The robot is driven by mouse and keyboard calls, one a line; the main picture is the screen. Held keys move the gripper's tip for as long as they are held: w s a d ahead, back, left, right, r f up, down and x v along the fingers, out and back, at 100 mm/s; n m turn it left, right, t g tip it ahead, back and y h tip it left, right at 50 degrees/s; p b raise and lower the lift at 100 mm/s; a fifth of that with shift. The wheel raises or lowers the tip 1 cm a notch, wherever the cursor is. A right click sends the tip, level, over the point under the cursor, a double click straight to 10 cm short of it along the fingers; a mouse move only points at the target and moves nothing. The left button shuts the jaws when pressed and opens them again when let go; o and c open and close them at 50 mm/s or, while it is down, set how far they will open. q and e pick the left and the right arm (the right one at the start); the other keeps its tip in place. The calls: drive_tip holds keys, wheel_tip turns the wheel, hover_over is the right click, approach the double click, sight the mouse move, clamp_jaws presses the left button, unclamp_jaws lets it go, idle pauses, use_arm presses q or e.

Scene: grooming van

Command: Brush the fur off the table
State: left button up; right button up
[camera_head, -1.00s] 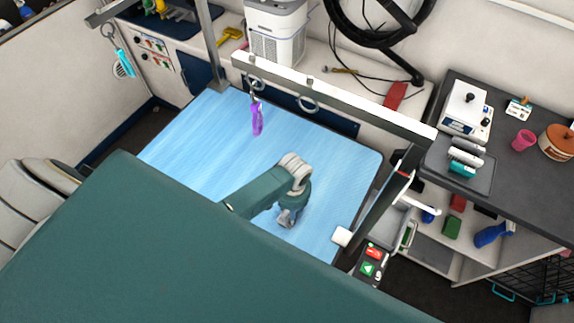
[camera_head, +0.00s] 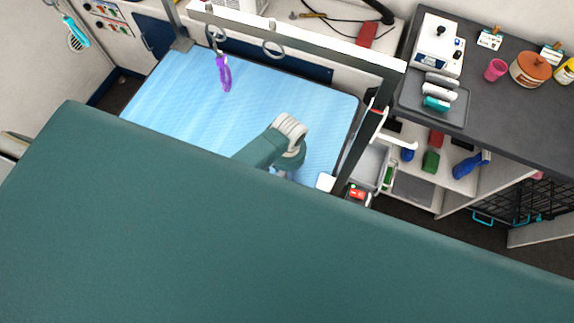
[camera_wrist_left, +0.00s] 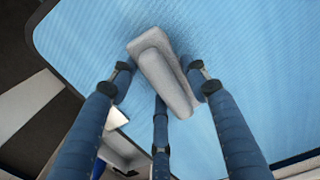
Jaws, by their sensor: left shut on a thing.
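The grooming table (camera_head: 185,100) has a light blue ribbed top. My left gripper (camera_head: 280,172) is over its near right part, mostly hidden behind my own arm and body in the head view. In the left wrist view, the fingers of my left gripper (camera_wrist_left: 160,75) are shut on a light grey, rounded block-like thing (camera_wrist_left: 165,78), seemingly the brush. It is at or close to the blue top; contact cannot be told. My right gripper is not in view.
A small white block (camera_head: 327,181) is at the table's right edge.

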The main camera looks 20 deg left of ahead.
use_arm(q)
drive_tip(key=shift+s+a+f, duration=0.1)
drive_tip(key=shift+s, duration=0.4)
drive_tip(key=shift+a, duration=0.4)
drive_tip(key=shift+w+a, duration=0.15)
drive_tip(key=shift+a, duration=3.65)
drive_tip(key=shift+w+a, duration=0.15)
drive_tip(key=shift+a, duration=3.65)
drive_tip(key=shift+w+a, duration=0.15)
drive_tip(key=shift+a, duration=3.65)
drive_tip(key=shift+s+d, duration=0.1)
drive_tip(key=shift+s, duration=0.75)
drive_tip(key=shift+s+d, duration=0.1)
drive_tip(key=shift+d, duration=0.6)
drive_tip(key=shift+d+r, duration=0.2)
drive_tip(key=shift+d, duration=2.6)
drive_tip(key=shift+s+d+f, duration=0.1)
drive_tip(key=shift+d+f, duration=0.05)
drive_tip(key=shift+d, duration=4.9)
drive_tip(key=shift+s+d, duration=0.15)
drive_tip(key=shift+d, duration=0.8)
drive_tip(key=shift+s+d, duration=0.1)
drive_tip(key=shift+d, duration=2.3)
